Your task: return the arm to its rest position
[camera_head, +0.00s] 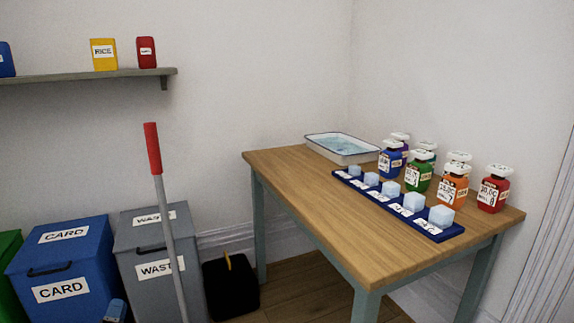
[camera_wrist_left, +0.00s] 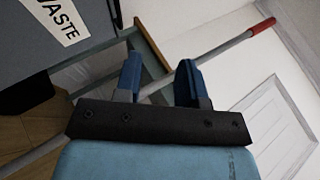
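Only a small blue tip of my left gripper (camera_head: 115,311) shows at the bottom edge of the head view, in front of the blue card bin. In the left wrist view my left gripper (camera_wrist_left: 158,82) has its two blue fingers apart, with nothing held between them. A grey pole with a red grip (camera_wrist_left: 225,43) crosses behind the fingers there. In the head view this pole (camera_head: 166,210) stands to the right of the gripper tip, apart from it. My right gripper is not in view.
A blue card bin (camera_head: 62,262) and a grey waste bin (camera_head: 140,238) stand close by. A black bin-like object (camera_head: 228,290) is beside them. A wooden table (camera_head: 290,180) at right bears bottles, a tray (camera_head: 343,148) and a blue rack (camera_head: 440,235) of pale cubes.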

